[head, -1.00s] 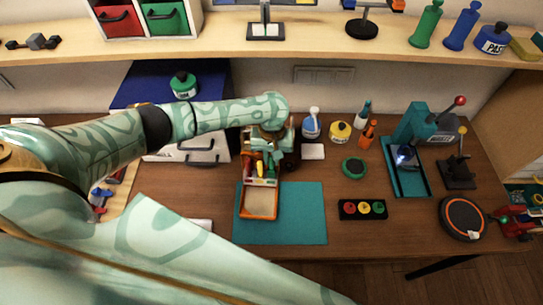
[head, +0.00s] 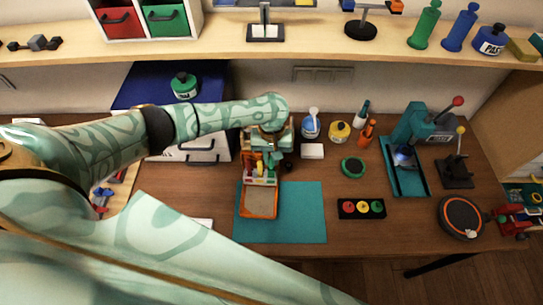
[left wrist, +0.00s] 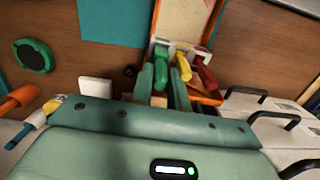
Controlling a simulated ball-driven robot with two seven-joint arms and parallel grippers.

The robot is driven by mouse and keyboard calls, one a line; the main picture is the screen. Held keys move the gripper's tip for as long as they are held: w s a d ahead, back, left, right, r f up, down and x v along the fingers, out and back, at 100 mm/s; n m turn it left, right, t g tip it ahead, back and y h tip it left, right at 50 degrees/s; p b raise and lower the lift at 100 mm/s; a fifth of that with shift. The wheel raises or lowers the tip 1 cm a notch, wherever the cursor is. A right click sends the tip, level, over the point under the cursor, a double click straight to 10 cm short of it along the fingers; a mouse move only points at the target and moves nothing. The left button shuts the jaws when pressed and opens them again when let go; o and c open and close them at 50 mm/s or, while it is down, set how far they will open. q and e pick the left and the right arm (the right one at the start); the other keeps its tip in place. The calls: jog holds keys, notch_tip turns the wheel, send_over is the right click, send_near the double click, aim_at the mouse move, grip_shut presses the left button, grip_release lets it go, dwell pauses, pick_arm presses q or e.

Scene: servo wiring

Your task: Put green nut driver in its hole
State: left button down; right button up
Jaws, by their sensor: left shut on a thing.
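My left gripper (head: 262,160) is over the back of an orange tray with a pale floor (head: 259,203). In the left wrist view its two fingers (left wrist: 160,88) are closed around the handle of the green nut driver (left wrist: 160,72). The yellow nut driver (left wrist: 182,66) and the red nut driver (left wrist: 204,74) stand tilted just right of it, beside a white rack (left wrist: 190,44) on the tray. The green driver's tip and its hole are hidden, so I cannot tell whether it is seated. My right gripper is not in view.
The tray rests partly on a teal mat (head: 300,215). A black block with coloured buttons (head: 362,209), a green round dish (head: 353,167) and a teal press (head: 408,165) are to the right. A white case (head: 190,150) is to the left. The shelf (head: 300,48) runs behind.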

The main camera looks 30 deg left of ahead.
pick_arm(q)
jog(key=shift+s+f+b, duration=0.1)
jog(key=shift+f+b, duration=0.25)
jog(key=shift+f, duration=0.5)
dwell(0.3)
jog(key=c, duration=0.8)
grip_release()
jog(key=shift+d, duration=0.1)
jog(key=shift+r+p, duration=0.85)
jog(key=shift+p, duration=0.3)
jog(key=r+p, duration=0.1)
jog(key=p, duration=0.1)
jog(key=r+p, duration=0.4)
jog(key=shift+w+r, duration=0.15)
jog(key=shift+w, duration=0.1)
